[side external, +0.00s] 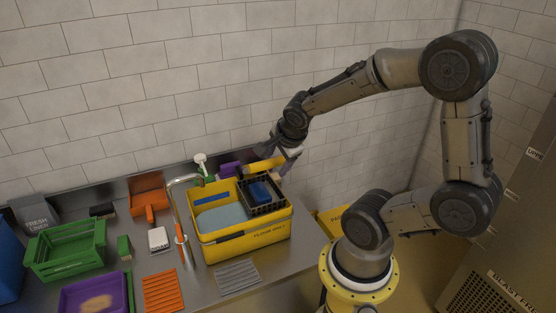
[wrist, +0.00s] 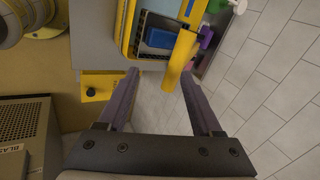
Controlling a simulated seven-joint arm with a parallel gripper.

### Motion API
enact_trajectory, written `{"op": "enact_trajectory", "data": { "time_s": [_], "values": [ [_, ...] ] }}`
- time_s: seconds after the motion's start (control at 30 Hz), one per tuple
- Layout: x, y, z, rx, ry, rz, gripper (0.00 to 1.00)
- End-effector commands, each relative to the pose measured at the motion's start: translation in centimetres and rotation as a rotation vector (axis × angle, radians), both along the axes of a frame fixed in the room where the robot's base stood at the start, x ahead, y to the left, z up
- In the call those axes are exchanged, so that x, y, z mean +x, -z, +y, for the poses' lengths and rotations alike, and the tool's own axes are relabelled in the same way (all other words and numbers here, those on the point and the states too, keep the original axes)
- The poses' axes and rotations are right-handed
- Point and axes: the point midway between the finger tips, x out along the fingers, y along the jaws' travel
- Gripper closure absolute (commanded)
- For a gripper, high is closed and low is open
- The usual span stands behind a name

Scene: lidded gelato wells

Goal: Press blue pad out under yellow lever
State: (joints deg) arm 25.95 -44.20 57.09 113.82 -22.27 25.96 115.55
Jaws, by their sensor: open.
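The blue pad (side external: 259,191) lies in a black slotted basket (side external: 265,207) on the right side of a yellow bucket (side external: 245,241). In the wrist view the blue pad (wrist: 160,38) is partly covered by the yellow lever (wrist: 180,57). The lever (side external: 266,164) stands out at the bucket's back edge in the side view, partly hidden by my gripper. My gripper (wrist: 160,74) is open, fingers apart. The lever's free end shows between the fingertips, nearer the right one. I cannot tell whether they touch.
The bucket's left part holds light blue-grey content (side external: 222,217). A green-and-white spray bottle (side external: 201,167) and a purple item (side external: 231,168) stand behind it. A green crate (side external: 66,250) and an orange dustpan (side external: 149,197) are left. A grey ribbed mat (side external: 237,276) lies in front.

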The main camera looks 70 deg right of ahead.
Motion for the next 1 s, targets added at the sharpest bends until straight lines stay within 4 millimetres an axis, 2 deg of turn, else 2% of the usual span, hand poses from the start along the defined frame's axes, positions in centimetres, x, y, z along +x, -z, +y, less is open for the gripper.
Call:
{"op": "enact_trajectory", "data": {
  "time_s": [0.63,0.77,1.0],
  "values": [
    [-0.4,-0.8,0.4,-0.002,-0.001,-0.001,0.33],
    [-0.9,-2.3,1.0,-0.002,-0.002,-0.005,0.33],
    [-2.8,-6.8,2.9,-0.003,-0.004,-0.006,0.33]
  ]
}}
